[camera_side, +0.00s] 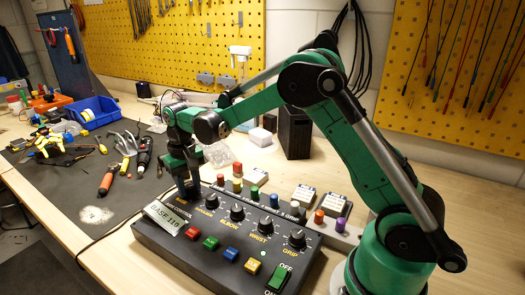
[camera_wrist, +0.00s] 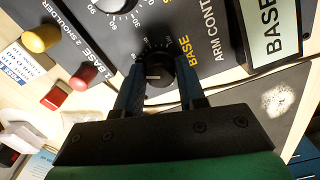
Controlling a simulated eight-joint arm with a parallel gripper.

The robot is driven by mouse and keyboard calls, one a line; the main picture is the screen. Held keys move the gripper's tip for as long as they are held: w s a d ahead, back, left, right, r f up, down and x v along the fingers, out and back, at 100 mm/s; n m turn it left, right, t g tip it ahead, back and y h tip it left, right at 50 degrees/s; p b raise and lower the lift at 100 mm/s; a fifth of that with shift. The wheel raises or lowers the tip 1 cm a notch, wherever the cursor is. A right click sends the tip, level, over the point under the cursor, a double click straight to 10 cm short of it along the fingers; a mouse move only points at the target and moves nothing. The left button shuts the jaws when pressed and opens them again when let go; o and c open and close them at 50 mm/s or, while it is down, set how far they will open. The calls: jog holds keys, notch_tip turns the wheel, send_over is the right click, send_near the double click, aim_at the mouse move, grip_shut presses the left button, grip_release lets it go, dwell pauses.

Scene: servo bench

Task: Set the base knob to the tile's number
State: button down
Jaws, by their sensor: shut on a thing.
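The control box (camera_side: 215,255) is black, with a row of dark knobs. A tile (camera_side: 166,218) at its left end reads BASE and a number that looks like 110 or 116. In the wrist view the tile (camera_wrist: 272,40) shows only the word BASE. My gripper (camera_side: 186,184) points down over the box's left end. In the wrist view my gripper (camera_wrist: 160,82) has its two fingers on either side of the base knob (camera_wrist: 159,68), shut on it. A short white mark shows on the knob. In the side view my gripper mostly hides this knob.
Several other knobs, including the elbow knob (camera_side: 237,213) and grip knob (camera_side: 297,239), stand to the right. Coloured buttons and a green switch (camera_side: 279,279) are in front. A rail with coloured pegs (camera_side: 319,216) stands behind. Tools lie on the dark mat (camera_side: 60,185).

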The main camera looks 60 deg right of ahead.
aim_at(189, 187)
jog(key=shift+n, duration=1.1)
jog(key=c, duration=0.5)
grip_release()
jog(key=shift+r, duration=2.85)
